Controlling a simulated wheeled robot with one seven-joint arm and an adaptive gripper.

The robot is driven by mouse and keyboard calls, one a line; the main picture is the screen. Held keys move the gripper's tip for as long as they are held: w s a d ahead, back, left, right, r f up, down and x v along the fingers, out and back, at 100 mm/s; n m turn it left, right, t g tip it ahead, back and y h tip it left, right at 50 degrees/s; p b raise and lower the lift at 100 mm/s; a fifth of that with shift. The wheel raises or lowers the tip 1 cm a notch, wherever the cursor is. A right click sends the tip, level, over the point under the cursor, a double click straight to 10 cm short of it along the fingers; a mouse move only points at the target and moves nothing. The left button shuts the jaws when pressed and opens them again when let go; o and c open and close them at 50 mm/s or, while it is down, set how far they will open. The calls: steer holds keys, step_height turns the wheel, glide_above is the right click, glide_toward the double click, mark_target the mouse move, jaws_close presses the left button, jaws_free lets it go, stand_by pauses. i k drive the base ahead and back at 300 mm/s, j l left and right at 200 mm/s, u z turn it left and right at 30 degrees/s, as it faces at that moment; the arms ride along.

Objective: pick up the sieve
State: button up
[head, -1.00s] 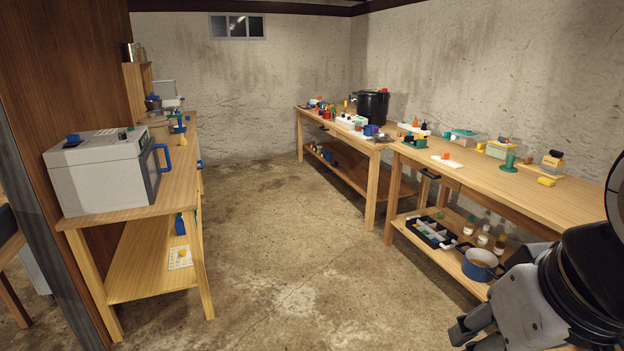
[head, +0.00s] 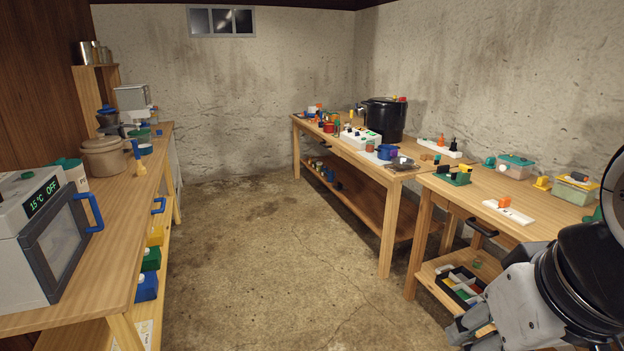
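A small round greyish, mesh-like item (head: 401,164) lies at the near right corner of the far workbench; it may be the sieve, but it is too small to be sure. My gripper (head: 468,332) is at the bottom right, far from that item and partly cut off by the lower picture edge. Its fingers point down and left, and nothing is seen held in it. Whether the fingers are apart is not clear.
The far workbench (head: 397,190) carries a black pot (head: 383,119) and several small items. The near right bench (head: 555,222) holds boxes and a white strip. The left bench (head: 125,215) holds an oven (head: 45,235) and a beige pot (head: 103,157). The concrete floor (head: 270,245) between is clear.

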mark_target(401, 159)
steer(key=i, duration=2)
steer(key=i+j, duration=0.1)
steer(key=i, duration=1.95)
steer(key=i+z, duration=0.35)
steer(key=i, duration=0.4)
